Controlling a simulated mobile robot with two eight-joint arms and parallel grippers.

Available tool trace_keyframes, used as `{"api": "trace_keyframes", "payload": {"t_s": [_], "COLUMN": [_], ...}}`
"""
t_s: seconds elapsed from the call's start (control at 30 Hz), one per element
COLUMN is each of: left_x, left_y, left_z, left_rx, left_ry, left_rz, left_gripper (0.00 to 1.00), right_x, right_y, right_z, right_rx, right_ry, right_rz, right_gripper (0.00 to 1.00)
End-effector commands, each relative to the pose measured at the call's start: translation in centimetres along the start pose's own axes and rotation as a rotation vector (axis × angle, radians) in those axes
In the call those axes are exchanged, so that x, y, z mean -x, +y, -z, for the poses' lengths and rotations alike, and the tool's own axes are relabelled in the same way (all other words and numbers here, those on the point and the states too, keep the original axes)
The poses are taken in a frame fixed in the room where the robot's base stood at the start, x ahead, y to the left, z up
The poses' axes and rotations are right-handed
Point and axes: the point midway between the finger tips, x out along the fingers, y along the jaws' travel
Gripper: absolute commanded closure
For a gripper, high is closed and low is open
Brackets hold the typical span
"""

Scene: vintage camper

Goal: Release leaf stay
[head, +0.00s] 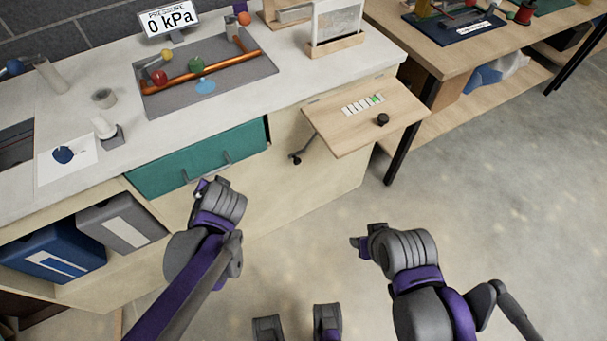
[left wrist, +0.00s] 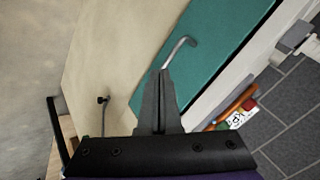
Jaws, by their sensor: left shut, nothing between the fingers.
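The wooden leaf (head: 345,130) stands out level from the counter's right end, with a black knob (head: 382,119) on top. The leaf stay (head: 305,146) is a thin metal strut under its left edge, with a black end piece (head: 296,159). A thin rod with a black tip (left wrist: 103,101), apparently the stay, shows against the cabinet in the left wrist view. My left gripper (head: 207,186) is shut and empty in front of the teal drawer, left of the stay and apart from it; its fingertips show in the left wrist view (left wrist: 164,74). My right gripper (head: 362,243) hangs over the floor below the leaf; its jaw opening is unclear.
Grey (head: 125,222) and blue (head: 55,252) bins sit in the shelf at left. A wooden table (head: 455,60) stands right of the leaf. The floor in front is clear.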

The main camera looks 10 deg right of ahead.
Motion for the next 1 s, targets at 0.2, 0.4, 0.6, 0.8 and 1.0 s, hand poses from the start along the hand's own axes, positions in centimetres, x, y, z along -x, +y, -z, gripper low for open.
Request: {"api": "trace_keyframes", "payload": {"t_s": [0.2,0.4,0.6,0.8,1.0], "left_x": [-6.3,-11.0,-15.1,-17.9,-19.0], "left_y": [4.2,9.8,17.3,25.9,32.2], "left_z": [5.3,9.9,13.6,15.9,16.7], "left_rx": [-0.230,-0.429,-0.620,-0.789,-0.899], "left_ry": [0.091,0.188,0.298,0.412,0.495], "left_rz": [0.140,0.273,0.410,0.545,0.643], "left_gripper": [1.00,1.00,1.00,1.00,1.00], "right_x": [-3.5,-6.4,-9.6,-12.7,-14.6], "right_y": [0.0,0.0,0.0,0.0,0.0], "right_z": [-2.0,-3.4,-4.7,-5.9,-6.5], "right_rx": [0.000,0.000,0.000,0.000,0.000], "right_ry": [-0.013,-0.023,-0.035,-0.047,-0.053], "right_rz": [0.000,0.000,0.000,0.000,0.000], "right_gripper": [0.50,0.50,0.50,0.50,0.50]}}
